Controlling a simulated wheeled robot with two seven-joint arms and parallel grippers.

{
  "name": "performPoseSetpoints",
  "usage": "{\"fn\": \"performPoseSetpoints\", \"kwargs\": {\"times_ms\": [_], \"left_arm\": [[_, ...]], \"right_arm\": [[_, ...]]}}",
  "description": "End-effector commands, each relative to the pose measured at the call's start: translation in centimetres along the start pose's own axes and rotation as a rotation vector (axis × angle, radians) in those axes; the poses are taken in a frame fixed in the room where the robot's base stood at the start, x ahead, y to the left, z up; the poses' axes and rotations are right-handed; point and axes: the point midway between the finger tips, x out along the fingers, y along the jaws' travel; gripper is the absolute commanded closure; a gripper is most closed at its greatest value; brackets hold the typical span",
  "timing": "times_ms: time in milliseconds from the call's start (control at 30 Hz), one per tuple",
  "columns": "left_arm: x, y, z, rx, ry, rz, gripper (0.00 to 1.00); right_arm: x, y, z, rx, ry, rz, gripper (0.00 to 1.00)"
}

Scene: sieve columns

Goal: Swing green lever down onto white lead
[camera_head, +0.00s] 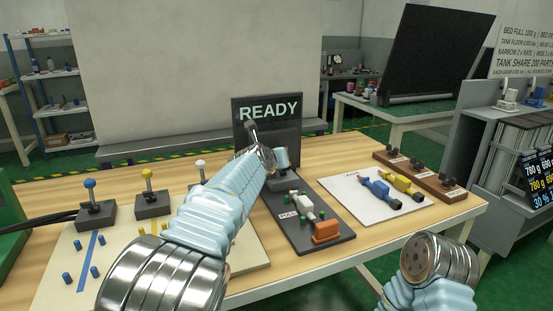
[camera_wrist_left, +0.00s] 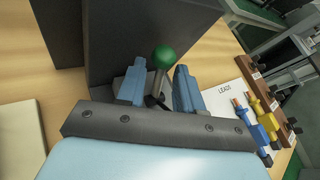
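The green lever (camera_wrist_left: 163,60), a grey stick with a round green knob, stands upright in the left wrist view. My left gripper (camera_wrist_left: 158,88) is open, with a blue finger on each side of the stick and a gap visible. In the head view my left gripper (camera_head: 280,156) is at the foot of the READY panel and hides the lever. The white lead (camera_head: 302,204) appears as a white plug piece among green pegs on a dark plate (camera_head: 308,242), behind an orange part (camera_head: 326,231). My right forearm shows at lower right; its gripper is out of view.
The READY panel (camera_head: 268,105) stands close behind the left gripper. Blue-, yellow- and white-knobbed levers stand on the left. A white sheet (camera_head: 350,188) bears a blue lead (camera_head: 380,193) and a yellow lead (camera_head: 402,186). A brown rack (camera_head: 432,182) lies at right.

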Motion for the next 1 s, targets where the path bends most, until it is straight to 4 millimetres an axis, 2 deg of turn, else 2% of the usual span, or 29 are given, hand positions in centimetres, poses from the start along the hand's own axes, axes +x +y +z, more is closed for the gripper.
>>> {"fn": "performPoseSetpoints", "kwargs": {"times_ms": [267,500,800,1000], "left_arm": [[0.1,0.0,0.0,0.0,0.0,-0.001,0.64],[0.1,0.0,0.0,0.0,0.0,0.0,1.0],[0.1,0.0,0.0,0.001,-0.003,0.0,1.0],[0.0,-0.1,-0.4,0.024,-0.041,-0.002,1.0]], "right_arm": [[0.0,0.0,0.0,0.0,0.0,0.0,0.57],[0.0,0.0,0.0,0.0,0.0,0.0,0.57],[0.1,0.0,0.0,0.0,0.0,0.0,0.57],[1.2,0.5,0.0,0.001,0.001,0.001,0.57]]}}
